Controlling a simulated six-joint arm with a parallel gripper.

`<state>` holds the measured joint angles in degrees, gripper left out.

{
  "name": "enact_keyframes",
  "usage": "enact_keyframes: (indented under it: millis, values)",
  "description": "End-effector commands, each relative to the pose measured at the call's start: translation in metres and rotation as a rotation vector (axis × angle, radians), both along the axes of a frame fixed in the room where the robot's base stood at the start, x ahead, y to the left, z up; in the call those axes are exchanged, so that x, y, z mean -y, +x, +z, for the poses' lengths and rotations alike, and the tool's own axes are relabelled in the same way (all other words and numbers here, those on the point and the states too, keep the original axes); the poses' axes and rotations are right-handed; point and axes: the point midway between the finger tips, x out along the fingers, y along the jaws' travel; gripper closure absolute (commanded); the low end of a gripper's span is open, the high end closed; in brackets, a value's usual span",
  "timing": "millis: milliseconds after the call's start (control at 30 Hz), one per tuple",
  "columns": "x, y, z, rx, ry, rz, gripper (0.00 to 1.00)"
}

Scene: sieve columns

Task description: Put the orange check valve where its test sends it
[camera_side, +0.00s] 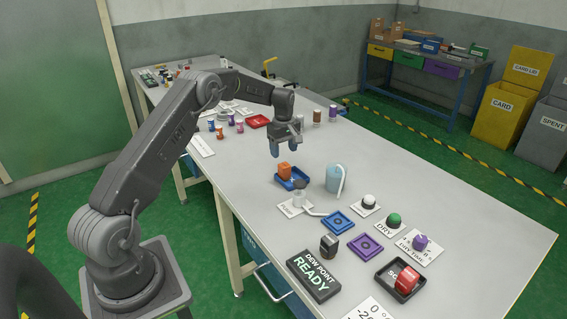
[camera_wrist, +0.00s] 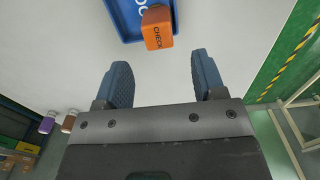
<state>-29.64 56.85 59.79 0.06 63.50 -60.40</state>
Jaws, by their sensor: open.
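The orange check valve (camera_side: 284,170) is a small block on a blue tray (camera_side: 301,184) near the middle of the table. In the wrist view the valve (camera_wrist: 158,36) shows the word CHECK, and the blue tray (camera_wrist: 124,22) is partly cut off by the top edge. My gripper (camera_side: 283,151) is open and empty, above the table and apart from the valve. In the wrist view the valve is ahead of and between the lines of my two blue fingers (camera_wrist: 160,76). A display (camera_side: 314,275) reads DEW POINT READY.
A blue pad (camera_side: 338,222), a purple pad (camera_side: 365,245), a green DRY button (camera_side: 393,220), a purple knob (camera_side: 420,243) and a black tray (camera_side: 401,280) with a red block lie nearer the front.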

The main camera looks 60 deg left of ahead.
Motion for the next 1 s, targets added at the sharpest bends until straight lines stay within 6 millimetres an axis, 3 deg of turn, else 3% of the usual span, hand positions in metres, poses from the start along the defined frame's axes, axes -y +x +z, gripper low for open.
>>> enact_keyframes:
  millis: [100, 267, 433, 567, 667, 800, 1000]
  values:
    - [0.0, 0.001, 0.02, 0.002, 0.001, 0.0, 0.36]
    - [0.001, 0.001, 0.034, 0.002, 0.0, -0.002, 0.36]
    - [0.023, -0.002, 0.069, 0.029, 0.016, -0.086, 0.36]
    - [0.063, -0.015, 0.12, 0.075, 0.044, -0.249, 0.36]
    - [0.101, -0.036, 0.159, 0.112, 0.072, -0.4, 0.36]
    - [0.15, -0.075, 0.202, 0.164, 0.114, -0.606, 0.36]
    - [0.212, -0.149, 0.239, 0.237, 0.185, -0.9, 0.36]
